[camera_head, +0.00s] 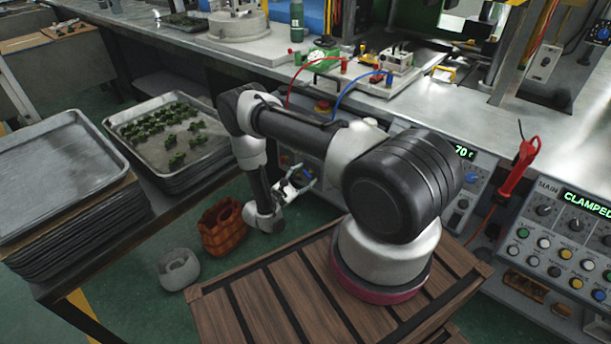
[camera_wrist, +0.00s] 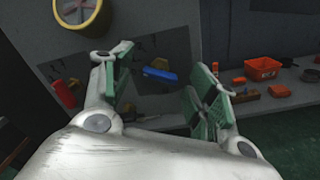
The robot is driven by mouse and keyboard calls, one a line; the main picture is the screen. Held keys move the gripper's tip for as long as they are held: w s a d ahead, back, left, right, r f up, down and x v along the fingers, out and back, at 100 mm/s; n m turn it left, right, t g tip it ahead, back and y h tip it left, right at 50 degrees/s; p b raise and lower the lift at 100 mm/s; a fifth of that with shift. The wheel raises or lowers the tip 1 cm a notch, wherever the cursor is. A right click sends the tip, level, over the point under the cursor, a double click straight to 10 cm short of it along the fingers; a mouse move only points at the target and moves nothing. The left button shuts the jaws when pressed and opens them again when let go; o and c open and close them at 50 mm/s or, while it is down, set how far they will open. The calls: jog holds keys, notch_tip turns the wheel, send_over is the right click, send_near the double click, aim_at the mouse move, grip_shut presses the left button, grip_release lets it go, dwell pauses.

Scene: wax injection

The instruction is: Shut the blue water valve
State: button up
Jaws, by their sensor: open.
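The blue water valve handle (camera_wrist: 160,74) shows in the wrist view as a short blue lever on a dark patch of the grey cabinet side. My gripper (camera_wrist: 158,88) is open, with its green-padded fingers apart. In the picture the blue lever lies between the two fingers, beyond them; I see no contact. In the head view my gripper (camera_head: 294,186) hangs low beside the front of the machine cabinet.
A red handle (camera_wrist: 65,93) and a yellow round gauge (camera_wrist: 82,14) are on the cabinet left of the blue lever. A red basket (camera_wrist: 262,68) stands on a shelf at right. In the head view, a tray of green parts (camera_head: 165,135) and a brown basket (camera_head: 222,228) are left of my arm.

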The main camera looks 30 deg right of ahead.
jog(key=shift+x, duration=0.95)
jog(key=shift+s, duration=0.1)
jog(key=c, duration=1)
jog(key=shift+n, duration=2.9)
jog(key=o, duration=1)
